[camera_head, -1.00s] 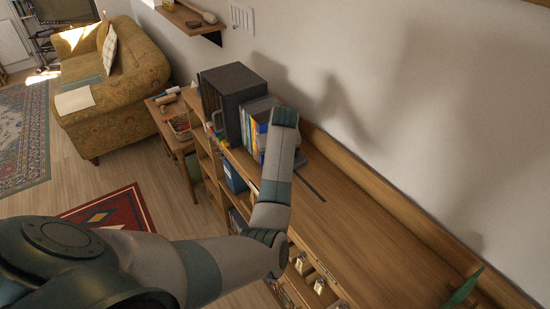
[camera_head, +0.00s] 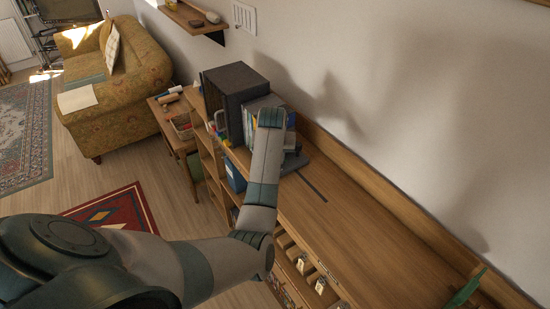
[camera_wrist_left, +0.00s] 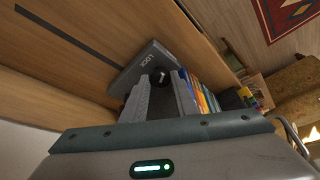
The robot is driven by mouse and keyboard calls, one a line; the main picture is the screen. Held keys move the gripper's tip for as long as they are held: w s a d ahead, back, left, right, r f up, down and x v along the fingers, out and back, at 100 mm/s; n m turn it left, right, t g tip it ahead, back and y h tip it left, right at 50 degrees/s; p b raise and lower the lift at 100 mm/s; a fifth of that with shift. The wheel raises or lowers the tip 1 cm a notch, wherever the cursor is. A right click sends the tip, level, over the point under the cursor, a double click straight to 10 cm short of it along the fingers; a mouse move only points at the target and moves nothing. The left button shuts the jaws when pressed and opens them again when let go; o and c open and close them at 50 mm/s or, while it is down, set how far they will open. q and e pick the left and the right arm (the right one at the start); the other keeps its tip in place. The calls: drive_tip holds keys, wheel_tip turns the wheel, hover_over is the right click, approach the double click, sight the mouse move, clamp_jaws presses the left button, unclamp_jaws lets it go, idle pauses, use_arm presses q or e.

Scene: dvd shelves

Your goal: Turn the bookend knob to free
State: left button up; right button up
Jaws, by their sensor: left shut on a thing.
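The grey bookend (camera_wrist_left: 140,66) stands on the wooden shelf top against a row of DVDs (camera_wrist_left: 205,97) in the left wrist view, with "LOCK" readable on its plate. Its dark round knob (camera_wrist_left: 160,75) carries a pale mark and sits between the fingertips of my left gripper (camera_wrist_left: 160,84), which is shut on it. In the head view my left forearm hides the knob and fingers; part of the bookend (camera_head: 294,162) shows beside the forearm. I cannot read the knob's exact setting. My right gripper is not in view.
A large dark box (camera_head: 232,88) stands beyond the DVDs. The wooden shelf top (camera_head: 350,235) toward the near right is mostly clear, with a dark slot in it. The wall runs close along the back. A green leaf (camera_head: 466,290) shows at lower right.

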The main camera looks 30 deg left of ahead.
use_arm(q)
drive_tip(key=o, duration=0.8)
drive_tip(key=shift+r, duration=0.15)
drive_tip(key=shift+v, duration=8.55)
drive_tip(key=shift+s, duration=0.2)
